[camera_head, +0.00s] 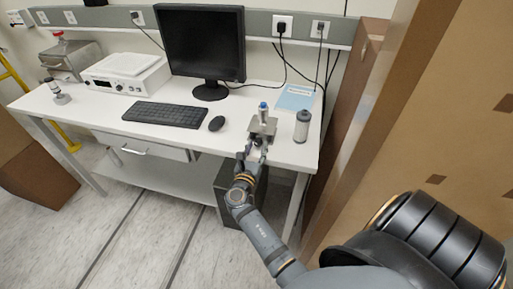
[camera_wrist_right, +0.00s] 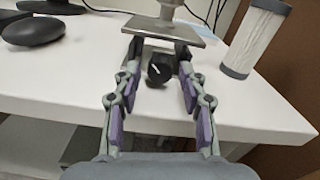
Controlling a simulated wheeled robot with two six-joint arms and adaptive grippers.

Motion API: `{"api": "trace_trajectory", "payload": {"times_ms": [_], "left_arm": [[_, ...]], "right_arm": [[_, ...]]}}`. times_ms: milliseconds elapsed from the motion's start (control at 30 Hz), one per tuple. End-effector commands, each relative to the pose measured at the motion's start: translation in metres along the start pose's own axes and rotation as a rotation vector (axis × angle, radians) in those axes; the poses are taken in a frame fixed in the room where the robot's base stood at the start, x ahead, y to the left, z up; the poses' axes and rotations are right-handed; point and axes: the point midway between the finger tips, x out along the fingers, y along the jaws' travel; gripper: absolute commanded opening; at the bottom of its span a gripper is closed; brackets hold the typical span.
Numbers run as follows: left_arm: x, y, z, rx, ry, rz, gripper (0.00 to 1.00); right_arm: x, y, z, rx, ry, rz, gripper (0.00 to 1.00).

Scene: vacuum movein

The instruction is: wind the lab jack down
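The lab jack (camera_head: 262,127) stands near the front edge of the white desk, with a small blue-topped metal item (camera_head: 263,109) on its plate. In the right wrist view its metal top plate (camera_wrist_right: 158,27) is at the top of the picture, and its dark round knob (camera_wrist_right: 159,72) faces me. My right gripper (camera_head: 254,150) is in front of the jack at the desk edge. Its fingers are open (camera_wrist_right: 158,62), one on each side of the knob, with gaps visible. Parts of the jack below the plate are hidden. My left gripper is not in view.
A grey-and-white cylinder (camera_head: 302,126) stands close to the right of the jack. A mouse (camera_head: 217,123) and keyboard (camera_head: 165,114) lie to the left. A light blue booklet (camera_head: 295,97) lies behind. A tall brown panel (camera_head: 420,120) bounds the right side.

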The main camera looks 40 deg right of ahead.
Motion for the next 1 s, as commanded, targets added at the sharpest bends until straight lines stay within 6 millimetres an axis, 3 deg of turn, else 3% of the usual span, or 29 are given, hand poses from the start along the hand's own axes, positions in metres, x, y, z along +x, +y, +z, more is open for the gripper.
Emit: {"api": "trace_trajectory", "payload": {"times_ms": [367, 733, 1000], "left_arm": [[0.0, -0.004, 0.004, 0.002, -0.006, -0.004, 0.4], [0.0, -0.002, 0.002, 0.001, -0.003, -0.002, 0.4], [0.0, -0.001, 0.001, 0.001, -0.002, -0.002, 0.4]], "right_arm": [[0.0, -0.001, 0.006, 0.002, -0.001, 0.0, 0.5], [0.0, -0.014, 0.078, 0.006, -0.001, 0.0, 0.5], [0.0, -0.017, 0.099, 0.001, 0.0, 0.0, 0.5]]}}
